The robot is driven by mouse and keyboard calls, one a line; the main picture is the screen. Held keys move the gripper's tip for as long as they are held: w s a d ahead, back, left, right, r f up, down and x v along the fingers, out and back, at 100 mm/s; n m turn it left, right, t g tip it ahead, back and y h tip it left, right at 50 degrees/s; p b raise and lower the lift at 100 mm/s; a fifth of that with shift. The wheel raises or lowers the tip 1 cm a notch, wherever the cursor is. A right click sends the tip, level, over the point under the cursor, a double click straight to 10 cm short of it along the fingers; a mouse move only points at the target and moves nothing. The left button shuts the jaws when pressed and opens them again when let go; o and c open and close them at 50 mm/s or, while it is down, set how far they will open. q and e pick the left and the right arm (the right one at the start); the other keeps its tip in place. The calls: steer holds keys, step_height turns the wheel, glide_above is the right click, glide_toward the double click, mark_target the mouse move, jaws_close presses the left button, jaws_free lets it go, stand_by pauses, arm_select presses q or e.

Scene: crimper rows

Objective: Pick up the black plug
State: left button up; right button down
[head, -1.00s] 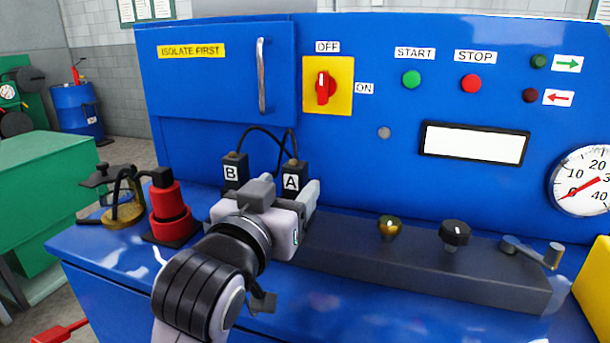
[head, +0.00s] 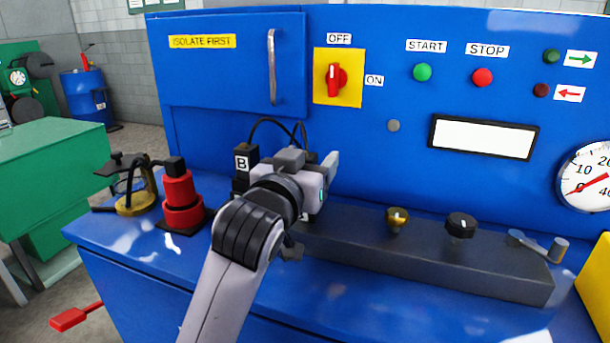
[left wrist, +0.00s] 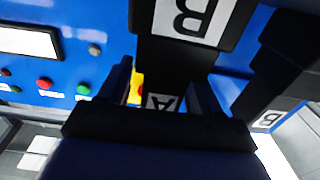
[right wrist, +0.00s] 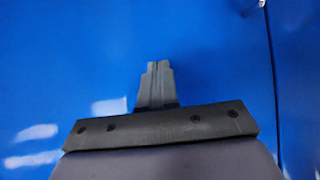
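Black blocks with white letter labels stand at the panel's foot. The one marked B (head: 241,163) shows left of my left gripper (head: 314,166) in the head view. The one marked A is mostly hidden behind that gripper. In the left wrist view, a large black block (left wrist: 175,65) reaches between the spread fingers, with an A label (left wrist: 160,101) between them. A B label (left wrist: 190,16) shows large at the top. Contact with the fingers cannot be told. My right gripper (right wrist: 157,85) has its fingers together and empty, in the right wrist view only.
A red stepped post (head: 179,192) and a brass piece (head: 134,203) stand left of my left arm. A dark raised bar (head: 430,262) with knobs and a crank lies to the right. The blue panel (head: 390,170) rises behind. A black cable (head: 262,124) arches above the blocks.

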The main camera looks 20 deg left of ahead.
arm_select(q)
steer(key=c, duration=1)
steer(key=shift+r, duration=0.1)
